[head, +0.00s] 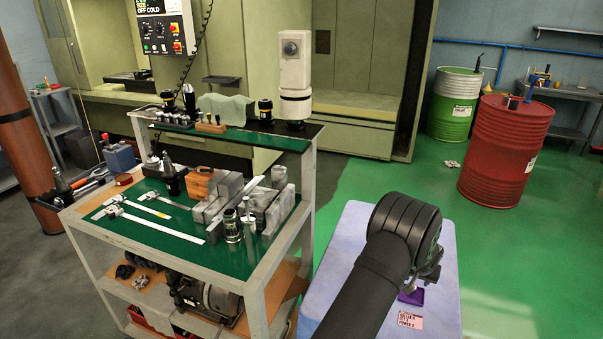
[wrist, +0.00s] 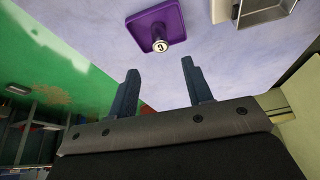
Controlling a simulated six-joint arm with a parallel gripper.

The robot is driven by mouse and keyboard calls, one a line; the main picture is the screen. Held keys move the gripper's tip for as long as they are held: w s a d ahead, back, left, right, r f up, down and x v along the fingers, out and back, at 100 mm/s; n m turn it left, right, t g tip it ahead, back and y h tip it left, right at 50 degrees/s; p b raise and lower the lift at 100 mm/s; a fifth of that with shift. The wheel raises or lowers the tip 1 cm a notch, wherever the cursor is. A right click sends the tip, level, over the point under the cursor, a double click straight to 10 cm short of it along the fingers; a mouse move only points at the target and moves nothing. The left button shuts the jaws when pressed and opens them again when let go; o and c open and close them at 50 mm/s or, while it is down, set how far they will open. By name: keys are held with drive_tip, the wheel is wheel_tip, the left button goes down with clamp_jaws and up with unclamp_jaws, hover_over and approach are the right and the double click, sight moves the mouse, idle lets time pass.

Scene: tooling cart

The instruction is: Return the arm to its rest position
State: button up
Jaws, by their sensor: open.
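My gripper (wrist: 168,88) shows in the wrist view with its two dark fingers apart and nothing between them. In the head view my black arm reaches over the pale blue-lilac surface (head: 335,245) on the right, and its end hides the fingers. A purple square tray (wrist: 143,22) lies on that surface beyond the fingertips. A small round piece marked with a dark sign (wrist: 160,45) stands on the tray. The tray's purple edge also shows just below my wrist in the head view (head: 412,297).
A tooling cart (head: 248,285) with calipers, blocks and bottles stands left of the pale surface. A grey open box (wrist: 262,10) lies near the purple tray. A label card (head: 409,320) is at the surface's front. Red (head: 505,150) and green (head: 453,105) drums stand behind on green floor.

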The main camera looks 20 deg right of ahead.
drive_tip(key=x, duration=1.1)
drive_tip(key=shift+a, duration=0.15)
drive_tip(key=shift+r, duration=1.05)
drive_tip(key=shift+f, duration=0.1)
